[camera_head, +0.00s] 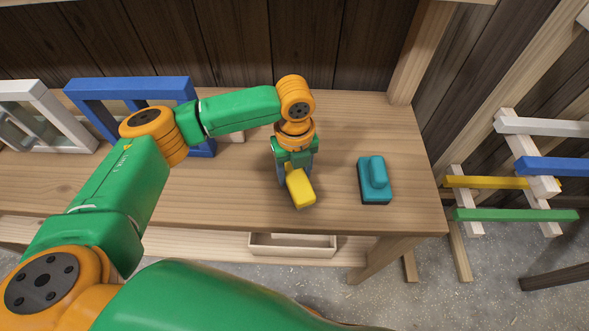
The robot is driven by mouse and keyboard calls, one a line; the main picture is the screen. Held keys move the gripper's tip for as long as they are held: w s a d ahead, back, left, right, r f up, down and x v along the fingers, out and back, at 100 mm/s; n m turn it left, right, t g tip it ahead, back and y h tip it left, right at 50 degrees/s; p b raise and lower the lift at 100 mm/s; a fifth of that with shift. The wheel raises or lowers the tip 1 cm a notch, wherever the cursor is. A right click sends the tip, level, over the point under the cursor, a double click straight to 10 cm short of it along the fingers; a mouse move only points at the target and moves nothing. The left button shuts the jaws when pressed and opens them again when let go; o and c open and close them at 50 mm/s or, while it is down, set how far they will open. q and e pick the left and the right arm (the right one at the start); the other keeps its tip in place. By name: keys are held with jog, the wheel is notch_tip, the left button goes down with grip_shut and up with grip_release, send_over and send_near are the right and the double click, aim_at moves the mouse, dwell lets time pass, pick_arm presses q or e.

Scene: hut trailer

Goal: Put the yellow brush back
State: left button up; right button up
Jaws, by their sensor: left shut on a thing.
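The yellow brush (299,187) is at my left gripper (290,178), over the front part of the wooden workbench (225,195). The gripper points down and is shut on the brush. The fingertips are mostly hidden by the brush and the gripper body. I cannot tell whether the brush touches the bench top. A teal brush-like block (374,180) with a raised grip stands on the bench to the right of the yellow brush, apart from it. My right gripper is not in view.
A blue frame (130,86) and a white frame (40,92) stand at the back left of the bench. An open tray (292,250) sits below the front edge. A rack with coloured bars (515,215) stands at right. Bench space around the teal block is clear.

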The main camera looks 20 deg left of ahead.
aim_at(295, 172)
pick_arm(q)
jog(key=o, duration=1.3)
jog(key=shift+f, duration=0.1)
notch_tip(295, 172, up, 12)
jog(key=shift+r+b, duration=0.15)
jog(key=shift+b, duration=0.5)
